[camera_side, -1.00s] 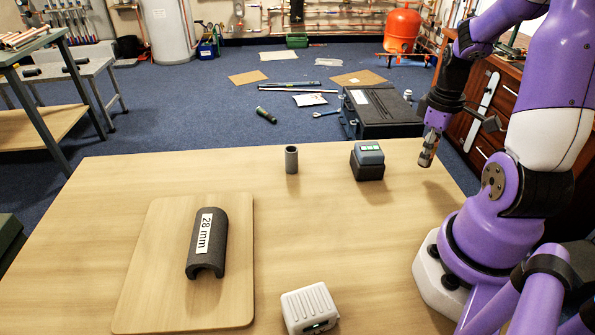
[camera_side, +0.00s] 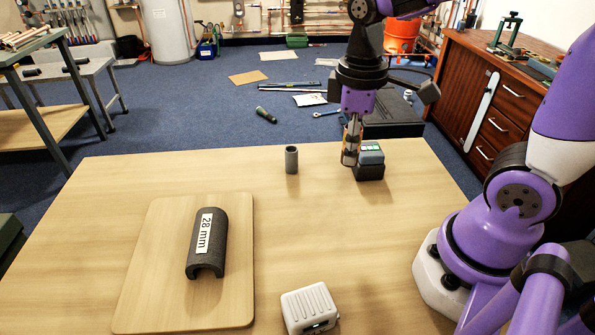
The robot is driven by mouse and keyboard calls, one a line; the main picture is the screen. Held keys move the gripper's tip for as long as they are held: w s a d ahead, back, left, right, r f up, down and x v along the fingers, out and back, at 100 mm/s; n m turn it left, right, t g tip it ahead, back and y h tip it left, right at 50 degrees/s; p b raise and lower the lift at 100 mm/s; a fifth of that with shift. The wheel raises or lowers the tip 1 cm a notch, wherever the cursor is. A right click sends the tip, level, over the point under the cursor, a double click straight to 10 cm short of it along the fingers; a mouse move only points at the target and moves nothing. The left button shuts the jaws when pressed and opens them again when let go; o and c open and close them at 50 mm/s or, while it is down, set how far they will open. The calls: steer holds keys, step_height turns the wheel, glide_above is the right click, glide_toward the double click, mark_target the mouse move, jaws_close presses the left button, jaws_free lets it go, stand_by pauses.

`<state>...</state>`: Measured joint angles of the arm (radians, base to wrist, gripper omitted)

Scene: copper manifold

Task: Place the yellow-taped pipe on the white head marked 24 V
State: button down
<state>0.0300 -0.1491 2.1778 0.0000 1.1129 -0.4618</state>
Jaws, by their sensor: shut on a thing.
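My gripper (camera_side: 350,158) points down at the back of the table, just left of and in front of a grey-teal head on a black base (camera_side: 369,166). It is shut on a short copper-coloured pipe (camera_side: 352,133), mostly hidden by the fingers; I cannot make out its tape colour. I cannot tell whether gripper and grey-teal head touch. A white ribbed head (camera_side: 309,305) lies at the table's front edge, with a dark face towards the front. No 24 V marking is legible on it.
A grey upright tube (camera_side: 291,159) stands left of my gripper. A dark half-round cover labelled 28 mm (camera_side: 208,243) lies on a wooden board (camera_side: 150,290) at left. The table (camera_side: 330,230) between the tube and white head is clear.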

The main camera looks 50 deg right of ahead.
steer(key=s+a+n, duration=0.2)
steer(key=a+n, duration=0.4)
steer(key=a, duration=0.5)
steer(key=r+n, duration=0.1)
steer(key=n, duration=0.4)
glide_above(312, 303)
step_height(312, 303, down, 7)
steer(key=shift+r, duration=0.1)
steer(key=shift+f, duration=0.35)
steer(key=shift+f, duration=0.1)
steer(key=c, duration=0.6)
jaws_free()
